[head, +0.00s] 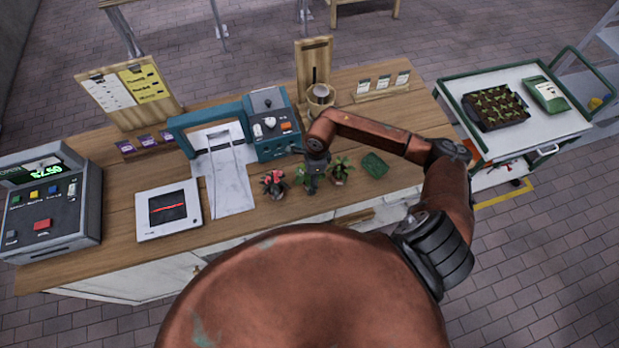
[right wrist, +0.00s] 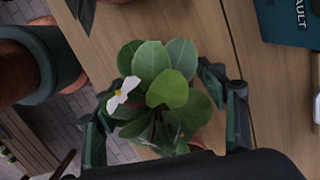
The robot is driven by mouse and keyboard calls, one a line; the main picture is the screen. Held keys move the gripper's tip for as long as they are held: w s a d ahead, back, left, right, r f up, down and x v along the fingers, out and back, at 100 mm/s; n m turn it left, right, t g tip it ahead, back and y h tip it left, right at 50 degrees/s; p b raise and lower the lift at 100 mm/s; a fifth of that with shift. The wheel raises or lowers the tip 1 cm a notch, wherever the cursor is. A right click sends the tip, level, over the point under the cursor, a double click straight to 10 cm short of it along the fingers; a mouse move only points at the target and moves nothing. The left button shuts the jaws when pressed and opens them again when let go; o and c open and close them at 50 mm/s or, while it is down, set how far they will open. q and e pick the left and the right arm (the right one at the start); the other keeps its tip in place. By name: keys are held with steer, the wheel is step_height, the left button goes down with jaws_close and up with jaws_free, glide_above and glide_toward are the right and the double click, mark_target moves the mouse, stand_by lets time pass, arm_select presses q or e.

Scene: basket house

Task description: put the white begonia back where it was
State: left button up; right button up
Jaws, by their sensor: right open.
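The white begonia (right wrist: 165,88) is in the right wrist view, with broad green leaves and one white flower with a yellow centre. A bit of its terracotta-coloured pot shows under the leaves. My right gripper (head: 313,184) is open over the wooden counter; in the right wrist view its fingers stand on either side of the begonia. In the head view the gripper hides most of that plant, and only some green leaves (head: 301,174) show beside it. Whether the fingers touch the pot is hidden. My left gripper is not in view.
A red-flowered plant (head: 273,182) stands left of the gripper and another potted plant (head: 341,170) right of it, both close. A teal machine (head: 270,125) stands behind. A cart (head: 540,125) with a seedling tray is at right.

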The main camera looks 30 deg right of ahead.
step_height(320, 180, up, 12)
steer(key=d+b, duration=0.1)
steer(key=b, duration=0.2)
steer(key=shift+s+d, duration=0.2)
steer(key=shift+s, duration=0.05)
steer(key=shift+f, duration=0.15)
